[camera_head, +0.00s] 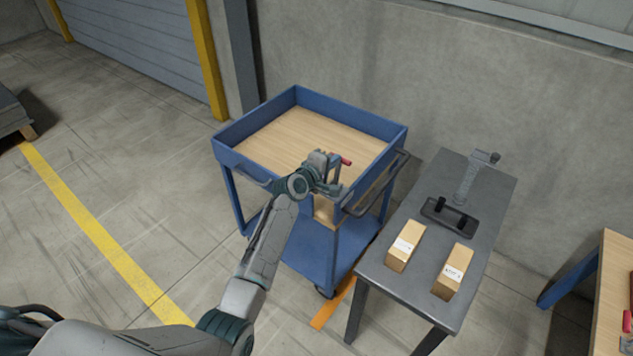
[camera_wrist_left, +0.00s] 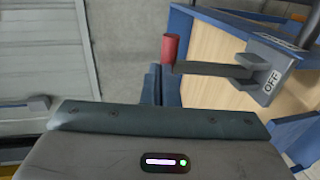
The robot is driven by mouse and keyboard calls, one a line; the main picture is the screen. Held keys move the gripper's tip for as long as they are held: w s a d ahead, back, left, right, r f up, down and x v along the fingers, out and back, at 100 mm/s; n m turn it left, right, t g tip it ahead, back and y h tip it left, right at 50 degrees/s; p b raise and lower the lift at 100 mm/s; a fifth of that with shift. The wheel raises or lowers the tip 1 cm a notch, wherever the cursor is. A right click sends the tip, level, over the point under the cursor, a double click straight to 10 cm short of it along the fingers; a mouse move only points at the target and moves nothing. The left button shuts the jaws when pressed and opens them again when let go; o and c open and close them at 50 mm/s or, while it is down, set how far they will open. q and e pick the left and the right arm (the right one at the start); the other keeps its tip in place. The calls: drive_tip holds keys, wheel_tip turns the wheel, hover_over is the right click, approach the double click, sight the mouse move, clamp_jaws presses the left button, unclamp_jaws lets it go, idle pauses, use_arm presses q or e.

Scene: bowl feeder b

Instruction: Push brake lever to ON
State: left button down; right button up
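The brake lever has a red knob (camera_head: 345,160) and sits at the near right part of the blue cart. In the left wrist view the red knob (camera_wrist_left: 170,48) stands at the end of a dark grey arm, which runs right to a bracket beside a plate marked OFF (camera_wrist_left: 269,83). A second label above is too oblique to read. My left gripper (camera_head: 327,168) is by the lever at the cart's rim. Its two fingers (camera_wrist_left: 164,84) lie side by side, shut and empty, just below the knob; I cannot tell whether they touch it. My right gripper is out of view.
The blue cart (camera_head: 228,155) has a raised rim, a bare wooden top and a handle (camera_head: 378,190) at right.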

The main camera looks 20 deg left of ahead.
use_arm(q)
drive_tip(key=shift+r+b+x, duration=0.2)
drive_tip(key=shift+b+x, duration=0.4)
drive_tip(key=shift+x, duration=0.75)
drive_tip(key=shift+r+b+x, duration=0.15)
drive_tip(key=shift+b+x, duration=0.45)
drive_tip(key=shift+x, duration=0.7)
drive_tip(key=shift+w, duration=0.1)
